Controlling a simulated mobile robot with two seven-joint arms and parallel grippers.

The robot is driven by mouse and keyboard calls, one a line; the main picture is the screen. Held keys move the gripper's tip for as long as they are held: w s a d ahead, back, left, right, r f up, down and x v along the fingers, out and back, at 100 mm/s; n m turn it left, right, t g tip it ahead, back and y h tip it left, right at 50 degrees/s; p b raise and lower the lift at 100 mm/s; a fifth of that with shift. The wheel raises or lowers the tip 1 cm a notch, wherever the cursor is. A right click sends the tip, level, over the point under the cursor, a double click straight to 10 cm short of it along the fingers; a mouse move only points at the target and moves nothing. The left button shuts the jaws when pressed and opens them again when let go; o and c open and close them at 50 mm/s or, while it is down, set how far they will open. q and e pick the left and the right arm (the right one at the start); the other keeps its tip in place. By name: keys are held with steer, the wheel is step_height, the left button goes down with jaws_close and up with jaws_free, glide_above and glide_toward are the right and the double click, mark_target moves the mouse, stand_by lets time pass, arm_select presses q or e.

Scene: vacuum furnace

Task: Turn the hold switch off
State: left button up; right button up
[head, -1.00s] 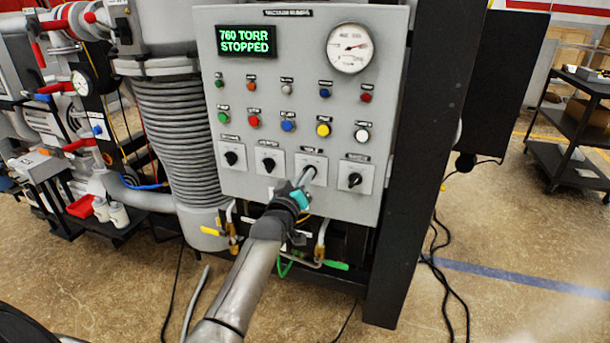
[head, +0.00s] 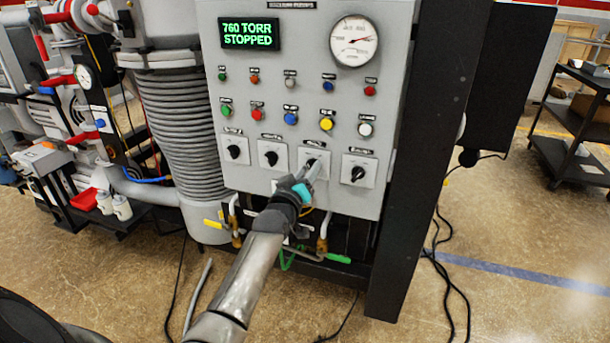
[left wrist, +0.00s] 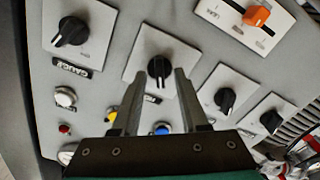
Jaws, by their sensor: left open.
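The grey control panel (head: 300,105) has a row of black rotary switches on white plates. My left gripper (head: 312,168) is at the third switch from the left (head: 322,153), whose short label is too blurred to read; I cannot confirm it is the hold switch. In the left wrist view, this black knob (left wrist: 158,66) sits between the tips of my open left gripper (left wrist: 163,74), with a finger on either side. I cannot tell whether they touch it. In the head view the gripper mostly hides the knob. My right gripper is not in view.
Neighbouring switches stand close on both sides: one labelled GAUGE (left wrist: 72,30) and another black knob (left wrist: 225,100). Coloured buttons (head: 291,118) lie above. The display (head: 250,34) reads 760 TORR STOPPED. Valve handles and pipes (head: 322,240) are below the panel.

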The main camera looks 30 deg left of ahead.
arm_select(q)
steer(key=p+v, duration=0.2)
steer(key=v, duration=1.3)
steer(key=shift+d, duration=0.15)
steer(key=s+d+f+m+g+h+b, duration=0.1)
steer(key=s+d+f+m+g, duration=0.15)
steer(key=f, duration=0.85)
steer(key=s+d+f+m+g+h, duration=0.1)
steer(key=s+d+f+g, duration=0.25)
steer(key=f, duration=0.75)
steer(key=s+d+f+m+g+h+b, duration=0.1)
steer(key=s+d+f+g, duration=0.15)
steer(key=f, duration=0.85)
steer(key=s+d+f+m+g, duration=0.2)
steer(key=s+f, duration=0.4)
steer(key=s, duration=0.4)
steer(key=s+d+f+m+g+b, duration=0.1)
steer(key=s+d+f+m+g, duration=0.1)
steer(key=s+f, duration=0.5)
steer(key=s+d+f+m+g+h+b, duration=0.1)
steer(key=s+f+m+g, duration=0.2)
steer(key=s+f, duration=0.4)
steer(key=s+g, duration=0.1)
steer(key=s, duration=0.7)
steer(key=shift+d+f, duration=0.2)
steer(key=shift+d, duration=0.2)
steer(key=shift+s, duration=0.25)
